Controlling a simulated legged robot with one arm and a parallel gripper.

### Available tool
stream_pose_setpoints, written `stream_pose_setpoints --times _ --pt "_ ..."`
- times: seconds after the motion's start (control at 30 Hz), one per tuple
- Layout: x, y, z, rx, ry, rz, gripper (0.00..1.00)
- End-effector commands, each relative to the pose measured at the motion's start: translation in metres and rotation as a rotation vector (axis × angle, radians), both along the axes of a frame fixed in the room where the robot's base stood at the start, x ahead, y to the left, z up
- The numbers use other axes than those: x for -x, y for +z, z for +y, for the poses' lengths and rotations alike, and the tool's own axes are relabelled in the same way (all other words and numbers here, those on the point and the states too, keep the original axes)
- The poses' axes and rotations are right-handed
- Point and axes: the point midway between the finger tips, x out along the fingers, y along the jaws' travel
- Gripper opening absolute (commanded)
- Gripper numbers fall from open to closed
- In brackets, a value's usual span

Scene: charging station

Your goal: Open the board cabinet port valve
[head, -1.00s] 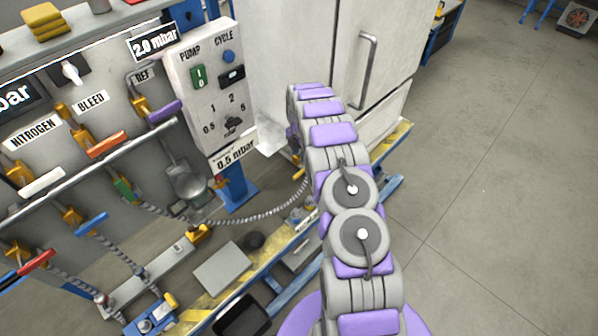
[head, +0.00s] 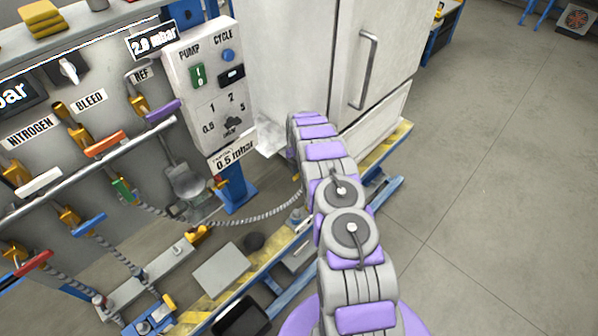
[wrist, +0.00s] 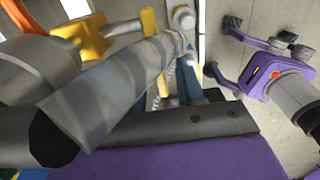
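The valve board (head: 90,95) stands at the left in the head view, with several coloured valve handles. They include a purple handle (head: 162,110) under REF, an orange handle (head: 104,144) under BLEED, a white handle (head: 40,181) under NITROGEN, and a green handle (head: 121,190). I cannot tell which is the board cabinet port valve. My arm reaches forward at the centre, and its far end hides my gripper in that view. The wrist view shows a yellow valve (wrist: 82,36) close up, beside a large grey cylinder (wrist: 115,95).
A control box (head: 207,92) marked PUMP and CYCLE is right of the board. A white cabinet (head: 330,60) with a long handle stands behind my arm. A blue-and-yellow frame (head: 270,262) and a hose (head: 250,219) lie low.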

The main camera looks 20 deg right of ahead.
Motion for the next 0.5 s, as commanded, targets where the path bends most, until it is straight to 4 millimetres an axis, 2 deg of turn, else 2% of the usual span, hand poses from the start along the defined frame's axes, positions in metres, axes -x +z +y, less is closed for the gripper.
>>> stream_pose_setpoints --times 0.07,0.43,0.5 --pt "-0.0002 0.0003 0.0007 0.001 0.001 0.0 0.37" --pt "-0.0004 -0.0001 -0.0005 -0.001 0.001 -0.001 0.02" --pt "-0.0006 0.0 -0.0006 0.0 0.0 -0.001 0.0"
